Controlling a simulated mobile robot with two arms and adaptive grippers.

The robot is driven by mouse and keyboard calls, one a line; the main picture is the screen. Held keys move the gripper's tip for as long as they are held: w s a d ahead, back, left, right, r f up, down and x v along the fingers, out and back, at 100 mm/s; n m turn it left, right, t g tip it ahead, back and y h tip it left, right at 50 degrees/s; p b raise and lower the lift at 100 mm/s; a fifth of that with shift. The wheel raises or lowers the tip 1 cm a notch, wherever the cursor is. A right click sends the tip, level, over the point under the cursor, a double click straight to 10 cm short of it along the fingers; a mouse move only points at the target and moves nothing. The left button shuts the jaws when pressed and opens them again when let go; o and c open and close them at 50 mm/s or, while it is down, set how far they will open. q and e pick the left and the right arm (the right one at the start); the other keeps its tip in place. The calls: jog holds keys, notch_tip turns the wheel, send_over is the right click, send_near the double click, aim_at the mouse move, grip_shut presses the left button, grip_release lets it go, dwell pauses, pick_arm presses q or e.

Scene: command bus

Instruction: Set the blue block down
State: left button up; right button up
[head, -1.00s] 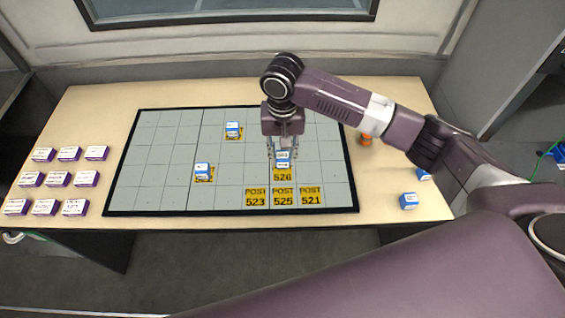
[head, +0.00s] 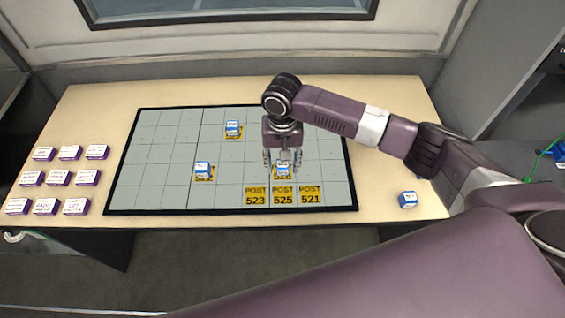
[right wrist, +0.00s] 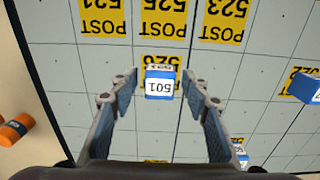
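The blue block (head: 282,170) with a white top, labelled 501 in the right wrist view (right wrist: 159,84), stands upright on the yellow card marked 526 (right wrist: 160,62) on the grey gridded board (head: 160,150). It covers part of that card. My right gripper (head: 282,166) is over it, pointing down. In the right wrist view the fingers (right wrist: 158,82) are spread on either side of the block, with a visible gap on both sides. My left gripper is not in view.
Two other blue blocks stand on the board, one at the back (head: 233,128) and one nearer (head: 202,170). Yellow POST cards (head: 283,196) line the front. Several purple boxes (head: 57,179) sit left. A blue block (head: 408,200) and an orange cylinder (right wrist: 15,130) lie off the board.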

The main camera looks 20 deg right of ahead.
aim_at(282, 164)
notch_tip(282, 164, up, 12)
jog(key=b, duration=0.1)
jog(key=shift+r+b, duration=0.2)
jog(key=shift+b, duration=0.2)
dwell(0.6)
